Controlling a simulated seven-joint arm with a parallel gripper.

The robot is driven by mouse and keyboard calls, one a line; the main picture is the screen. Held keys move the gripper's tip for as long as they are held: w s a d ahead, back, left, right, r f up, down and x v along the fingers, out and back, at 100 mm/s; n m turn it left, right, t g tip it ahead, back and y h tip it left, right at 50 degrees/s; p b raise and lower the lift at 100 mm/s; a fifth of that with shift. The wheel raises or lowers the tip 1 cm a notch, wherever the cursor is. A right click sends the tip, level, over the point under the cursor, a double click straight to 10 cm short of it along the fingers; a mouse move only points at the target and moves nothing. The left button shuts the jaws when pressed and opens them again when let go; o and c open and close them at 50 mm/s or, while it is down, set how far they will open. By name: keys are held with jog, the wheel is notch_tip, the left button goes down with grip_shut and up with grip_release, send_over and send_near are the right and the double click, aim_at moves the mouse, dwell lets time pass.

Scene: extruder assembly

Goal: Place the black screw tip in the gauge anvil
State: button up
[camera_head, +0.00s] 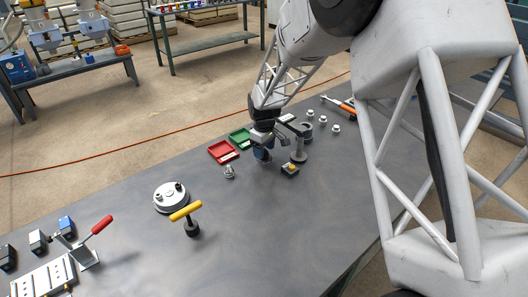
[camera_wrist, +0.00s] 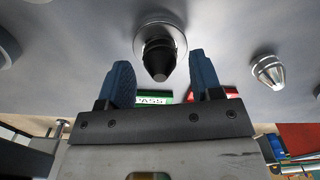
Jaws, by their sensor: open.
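The black screw tip (camera_wrist: 160,64) shows in the wrist view as a dark cone on a round metal seat (camera_wrist: 155,30). I cannot tell whether this seat is the gauge anvil. My gripper (camera_wrist: 164,78) is open, with one blue finger on each side of the cone and a visible gap to both. In the head view my gripper (camera_head: 263,153) is low over the table, beside a gauge-like stand (camera_head: 299,154) on its right. The black tip is not clearly visible there; my gripper may hide it.
A silver tip (camera_wrist: 268,71) stands to the right in the wrist view. Several small metal parts (camera_head: 322,119) stand at the back right. A yellow-handled tool (camera_head: 187,211) is in front. The table's near middle is clear.

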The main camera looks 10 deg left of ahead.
aim_at(265, 149)
notch_tip(265, 149, up, 11)
jog(key=shift+f, duration=0.2)
dwell(0.3)
dwell(0.5)
jog(key=s+d+r+m+t, duration=0.1)
jog(key=s+d+r+m, duration=0.2)
jog(key=s+d+r, duration=0.45)
jog(key=s+d+r+m, duration=0.3)
jog(key=s+d+r, duration=0.2)
jog(key=s+d, duration=0.45)
jog(key=s+d+m, duration=0.3)
jog(key=s+d, duration=0.2)
jog(key=s, duration=0.8)
jog(key=s+d+m+t, duration=0.1)
jog(key=s+d+m, duration=0.2)
jog(key=s, duration=1)
jog(key=shift+s+d+t, duration=0.2)
jog(key=shift+d+t, duration=0.1)
jog(key=shift+d, duration=0.55)
